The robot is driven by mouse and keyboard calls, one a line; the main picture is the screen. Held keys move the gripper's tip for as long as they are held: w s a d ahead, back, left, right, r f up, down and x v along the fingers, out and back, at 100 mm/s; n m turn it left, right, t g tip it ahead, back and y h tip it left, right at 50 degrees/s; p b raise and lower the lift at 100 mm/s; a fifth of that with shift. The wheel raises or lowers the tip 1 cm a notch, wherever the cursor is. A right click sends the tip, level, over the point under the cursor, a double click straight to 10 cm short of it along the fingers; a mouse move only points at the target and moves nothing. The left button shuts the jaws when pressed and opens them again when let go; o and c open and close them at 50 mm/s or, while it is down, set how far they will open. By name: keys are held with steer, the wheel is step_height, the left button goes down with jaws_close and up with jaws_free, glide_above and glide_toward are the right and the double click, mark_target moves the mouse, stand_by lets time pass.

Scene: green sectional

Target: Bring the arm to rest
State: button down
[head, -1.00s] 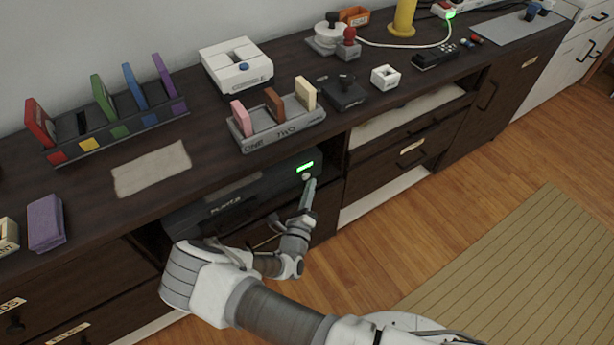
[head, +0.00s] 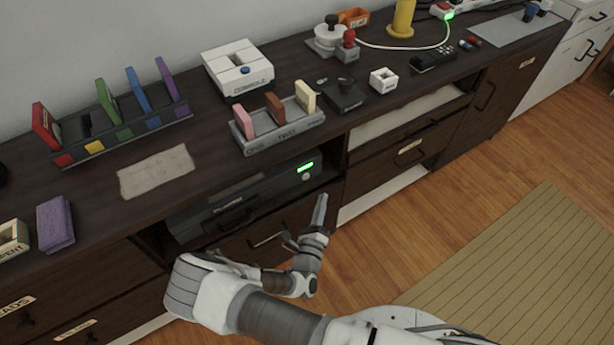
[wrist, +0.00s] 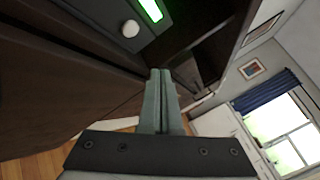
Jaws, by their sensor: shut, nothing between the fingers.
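My gripper (head: 319,212) is shut and empty in the head view, its fingers pointing up in front of the cabinet. In the wrist view its two fingers (wrist: 160,100) lie together with nothing between them. It is apart from the black player (head: 245,194) in the open shelf. The player's green display (head: 305,167) is lit, with a round pale knob (head: 306,177) below it. The knob (wrist: 130,28) and the lit display (wrist: 151,9) also show near the top of the wrist view. My arm is bent in front of the drawers.
Open floor (head: 400,235) and a striped rug (head: 510,260) lie to the right.

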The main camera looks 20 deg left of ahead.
stand_by(0.3)
steer(key=w+d+r+m+g+h, duration=0.2)
steer(key=d+r+m+g+h, duration=0.2)
steer(key=d+r+m+h, duration=0.35)
steer(key=w+d+r+m+g+h, duration=0.1)
steer(key=d+r+m+g+h, duration=0.25)
steer(key=r+m+h, duration=0.4)
steer(key=s+d+r+m+g+y, duration=0.4)
steer(key=s+d+r+m+g, duration=0.2)
steer(key=d+r+m+g, duration=0.85)
steer(key=s+r+m+t+y, duration=0.95)
steer(key=s+r+m, duration=0.4)
steer(key=m, duration=0.35)
step_height(320, 180, up, 20)
steer(key=p, duration=1.9)
steer(key=shift+g+p, duration=0.3)
steer(key=shift+g, duration=0.05)
